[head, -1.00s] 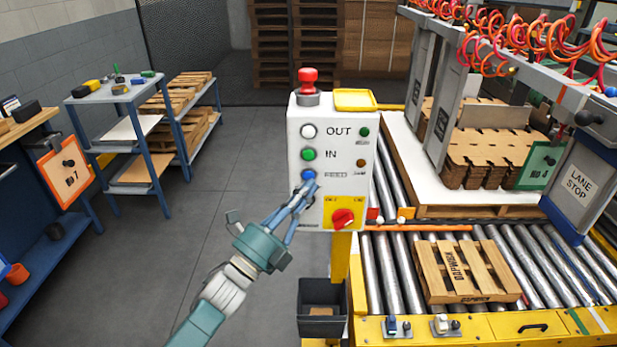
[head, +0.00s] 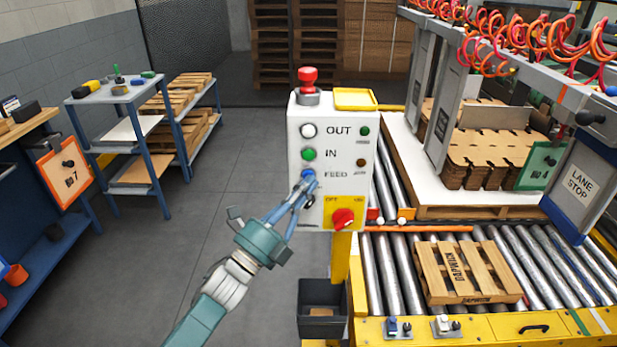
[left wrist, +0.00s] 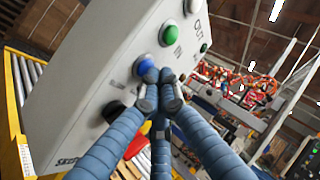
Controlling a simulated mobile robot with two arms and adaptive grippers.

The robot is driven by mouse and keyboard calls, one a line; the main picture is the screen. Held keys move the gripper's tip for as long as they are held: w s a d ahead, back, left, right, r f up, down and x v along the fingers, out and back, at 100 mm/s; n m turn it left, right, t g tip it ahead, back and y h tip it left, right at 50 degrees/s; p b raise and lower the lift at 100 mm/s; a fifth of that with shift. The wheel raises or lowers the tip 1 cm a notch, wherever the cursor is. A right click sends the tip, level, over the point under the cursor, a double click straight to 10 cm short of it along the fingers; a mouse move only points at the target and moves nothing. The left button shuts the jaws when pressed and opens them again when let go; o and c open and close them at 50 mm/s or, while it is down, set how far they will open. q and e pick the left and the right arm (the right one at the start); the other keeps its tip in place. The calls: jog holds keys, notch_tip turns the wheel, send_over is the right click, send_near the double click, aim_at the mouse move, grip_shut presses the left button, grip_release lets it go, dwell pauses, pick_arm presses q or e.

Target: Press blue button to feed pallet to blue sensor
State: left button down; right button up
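The blue button (head: 308,174) is the lowest of three buttons on the white control box (head: 350,185), labelled FEED. My left gripper (head: 309,184) has its fingertips together at this button, overlapping its lower edge. In the left wrist view, the fingertips (left wrist: 160,78) cover part of the blue button (left wrist: 145,66); whether it is pushed in I cannot tell. A wooden pallet (head: 458,272) lies on the conveyor rollers. A small blue-topped device (head: 391,325), possibly the blue sensor, sits on the yellow front rail. My right gripper is not in view.
A white button, a green button (head: 308,154) and a red-yellow OFF/ON switch (head: 343,218) are close by. A red mushroom button (head: 308,78) tops the box. A dark bin (head: 322,325) hangs below. The floor left of the box is clear.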

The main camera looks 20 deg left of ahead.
pick_arm(q)
jog(key=shift+w, duration=0.15)
dwell(0.5)
jog(key=shift+s+d, duration=0.15)
jog(key=shift+s, duration=0.65)
jog(key=shift+s+d+p, duration=0.25)
jog(key=shift+s, duration=0.55)
jog(key=shift+s+d+p, duration=0.2)
jog(key=shift+s+p, duration=0.1)
jog(key=shift+s, duration=0.5)
jog(key=shift+s+d+p, duration=0.25)
jog(key=shift+s, duration=0.55)
jog(key=shift+f, duration=0.1)
